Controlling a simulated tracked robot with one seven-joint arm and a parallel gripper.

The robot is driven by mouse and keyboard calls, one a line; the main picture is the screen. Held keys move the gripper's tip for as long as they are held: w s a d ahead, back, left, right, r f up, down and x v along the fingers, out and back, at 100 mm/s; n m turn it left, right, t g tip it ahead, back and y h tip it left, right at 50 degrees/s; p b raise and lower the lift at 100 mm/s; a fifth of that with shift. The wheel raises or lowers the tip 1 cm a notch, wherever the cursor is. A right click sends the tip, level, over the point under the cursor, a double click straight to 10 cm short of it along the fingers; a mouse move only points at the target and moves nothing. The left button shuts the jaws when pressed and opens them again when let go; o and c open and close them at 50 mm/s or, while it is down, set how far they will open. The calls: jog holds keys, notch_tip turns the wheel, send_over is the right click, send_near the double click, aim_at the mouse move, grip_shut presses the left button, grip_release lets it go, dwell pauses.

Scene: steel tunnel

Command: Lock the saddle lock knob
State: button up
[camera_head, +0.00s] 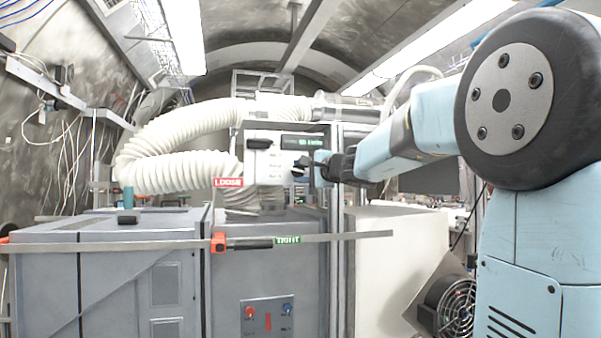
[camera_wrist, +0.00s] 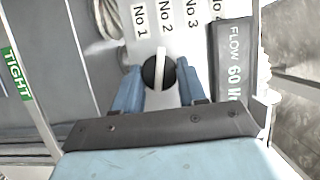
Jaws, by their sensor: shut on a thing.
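An orange clamp (camera_head: 218,243) sits on a flat metal bar (camera_head: 130,246) in front of the grey cabinet. Its black handle (camera_head: 250,243) lies level, pointing right at a green TIGHT label (camera_head: 288,240). A red LOOSE label (camera_head: 229,183) stands above. My gripper (camera_head: 318,168) is away from this handle, up at a white panel (camera_head: 264,163). In the wrist view my gripper (camera_wrist: 160,88) is shut on a round black knob (camera_wrist: 149,76) with a white bar pointing up towards No 2. The fingers flank the knob.
A display reading FLOW 60 (camera_wrist: 232,62) stands close right of my fingers. A ribbed white hose (camera_head: 195,120) runs behind the panel. Grey cabinets (camera_head: 130,280) fill the lower left. A fan (camera_head: 452,308) stands at lower right.

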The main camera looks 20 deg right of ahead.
jog(key=shift+d+f+m, duration=0.1)
jog(key=shift+f+m, duration=0.2)
jog(key=shift+m, duration=0.3)
jog(key=shift+f, duration=0.1)
jog(key=o, duration=1.1)
jog(key=shift+r+t, duration=0.2)
jog(key=shift+t, duration=0.1)
jog(key=shift+c, duration=0.2)
jog(key=shift+s, duration=0.1)
jog(key=v, duration=1.3)
jog(key=shift+s+d, duration=0.15)
jog(key=shift+s, duration=0.15)
